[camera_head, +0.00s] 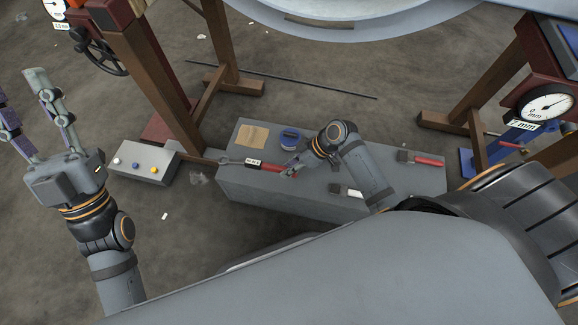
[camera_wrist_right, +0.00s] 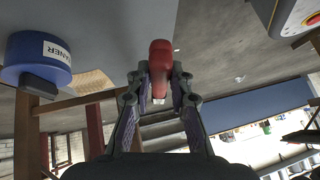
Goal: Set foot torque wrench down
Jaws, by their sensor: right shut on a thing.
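The torque wrench (camera_head: 246,162) has a grey head, a white label and a red handle. It lies along the left part of the top of a grey bench (camera_head: 330,200), its head pointing left. My right gripper (camera_head: 291,170) is shut on the red handle. In the right wrist view the red handle (camera_wrist_right: 160,58) stands between the two fingers of my right gripper (camera_wrist_right: 160,90). I cannot tell whether the wrench touches the bench top. My left gripper (camera_head: 22,105) is open and empty at the far left, away from the bench.
On the bench are a blue tin (camera_head: 290,139), a tan patch (camera_head: 252,136) and a red-handled tool (camera_head: 428,160). The tin also shows in the right wrist view (camera_wrist_right: 38,58). A grey button box (camera_head: 144,162) stands left of the bench. Wooden frames with dials flank it.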

